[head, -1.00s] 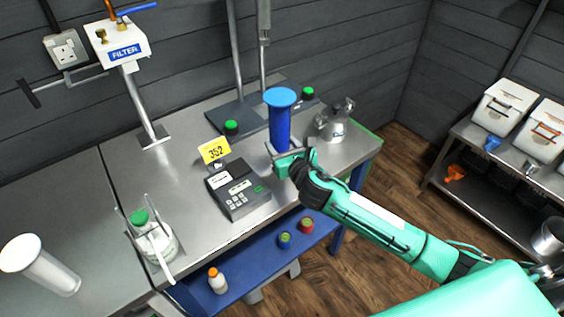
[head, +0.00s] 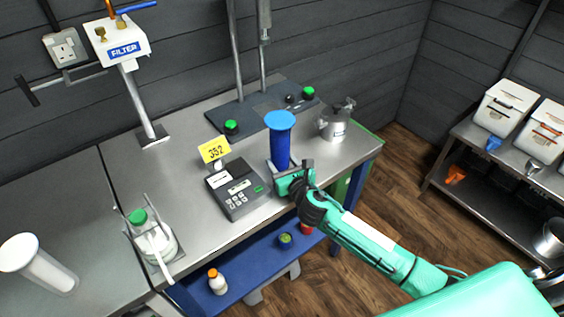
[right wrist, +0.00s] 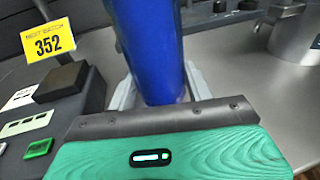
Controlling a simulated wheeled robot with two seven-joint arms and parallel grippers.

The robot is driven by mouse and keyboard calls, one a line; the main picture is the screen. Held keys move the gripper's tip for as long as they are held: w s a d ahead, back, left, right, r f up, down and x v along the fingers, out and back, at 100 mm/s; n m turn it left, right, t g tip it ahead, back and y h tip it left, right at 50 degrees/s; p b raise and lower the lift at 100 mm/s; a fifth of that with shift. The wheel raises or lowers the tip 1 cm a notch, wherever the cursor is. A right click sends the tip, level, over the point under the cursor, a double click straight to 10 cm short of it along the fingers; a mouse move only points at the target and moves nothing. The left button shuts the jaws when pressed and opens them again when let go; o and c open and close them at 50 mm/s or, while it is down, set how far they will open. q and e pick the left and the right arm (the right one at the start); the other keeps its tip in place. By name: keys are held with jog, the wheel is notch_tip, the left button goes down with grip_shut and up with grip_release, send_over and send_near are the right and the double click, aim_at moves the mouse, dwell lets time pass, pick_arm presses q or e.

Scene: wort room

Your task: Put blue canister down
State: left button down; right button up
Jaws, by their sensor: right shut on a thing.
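The blue canister (head: 280,142) is a tall cylinder with a wide light-blue top, upright over the steel bench near its front edge. My right gripper (head: 283,172) is shut on its lower part. In the right wrist view the blue canister (right wrist: 154,50) stands between the two finger pads, one on each side. I cannot tell whether its base touches the bench, since the gripper hides it. My left gripper is not in view.
The meter with the yellow 352 card (head: 237,190) stands just left of the canister. A steel vessel (head: 333,124) stands to its right, and a stand base with green knobs (head: 262,108) behind. Bare steel bench lies around the canister.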

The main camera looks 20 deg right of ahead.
jog(key=shift+s+f, duration=0.15)
jog(key=shift+f, duration=0.3)
jog(key=o, duration=0.8)
jog(key=shift+f, duration=0.15)
jog(key=shift+c, duration=0.2)
jog(key=shift+o, duration=0.8)
jog(key=shift+s+a+f, duration=0.1)
jog(key=shift+f, duration=0.05)
jog(key=shift+r, duration=0.3)
jog(key=shift+r+p, duration=0.35)
jog(key=shift+r, duration=0.1)
jog(key=s+d+r+b, duration=0.1)
jog(key=s+d+b, duration=0.1)
jog(key=s, duration=0.9)
jog(key=shift+s+r, duration=0.15)
jog(key=shift+r, duration=0.2)
